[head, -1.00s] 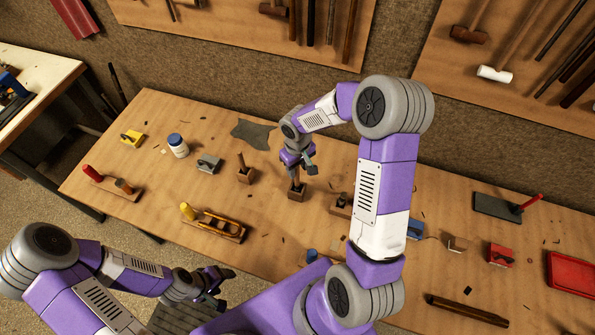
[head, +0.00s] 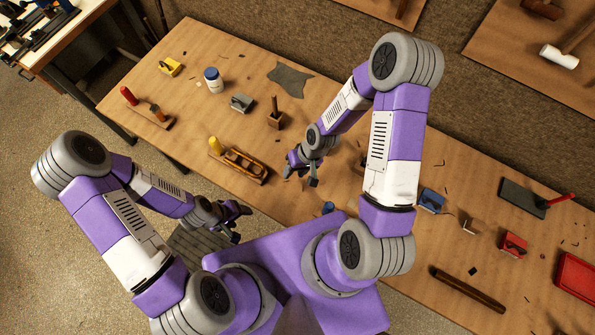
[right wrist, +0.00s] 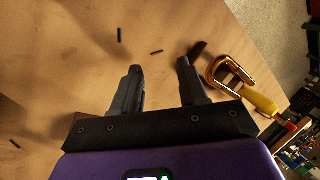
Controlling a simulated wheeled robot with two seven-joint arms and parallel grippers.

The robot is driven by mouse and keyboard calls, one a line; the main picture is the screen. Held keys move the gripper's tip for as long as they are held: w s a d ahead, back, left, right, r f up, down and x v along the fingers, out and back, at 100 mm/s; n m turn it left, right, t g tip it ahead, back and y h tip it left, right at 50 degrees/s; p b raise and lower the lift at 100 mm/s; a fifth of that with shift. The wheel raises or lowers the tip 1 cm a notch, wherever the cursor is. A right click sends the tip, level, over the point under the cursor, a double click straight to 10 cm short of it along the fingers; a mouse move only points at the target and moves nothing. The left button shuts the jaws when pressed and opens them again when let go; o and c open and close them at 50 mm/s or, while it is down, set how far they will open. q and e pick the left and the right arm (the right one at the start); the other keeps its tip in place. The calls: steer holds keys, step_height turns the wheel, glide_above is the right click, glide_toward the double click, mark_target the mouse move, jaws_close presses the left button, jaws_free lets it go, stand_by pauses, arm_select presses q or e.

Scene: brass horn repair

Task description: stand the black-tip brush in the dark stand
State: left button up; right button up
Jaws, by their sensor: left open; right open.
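A small brown block stand (head: 275,125) on the table has a brown handle (head: 272,104) upright in it; I cannot tell whether that is the black-tip brush. Another small stand, where my right gripper was before, is now hidden behind my right arm. My right gripper (head: 300,177) hangs over the table near its front edge, right of the wooden tray. In the right wrist view its jaws (right wrist: 161,88) are apart with nothing between them. My left gripper (head: 240,222) is open and empty, off the table's front edge.
A wooden tray with a yellow-handled tool (head: 238,166) lies left of my right gripper. A white bottle with a blue lid (head: 213,82), a grey clamp-like block (head: 241,103) and a yellow one (head: 170,67) stand further left. Blue and red blocks (head: 513,245) stand at right.

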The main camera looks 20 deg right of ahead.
steer(key=s+f, duration=0.1)
steer(key=s, duration=0.1)
steer(key=s+a+f+m, duration=0.1)
steer(key=s+f, duration=0.1)
steer(key=s+a+f+m, duration=0.1)
steer(key=s, duration=0.2)
steer(key=shift+f, duration=0.4)
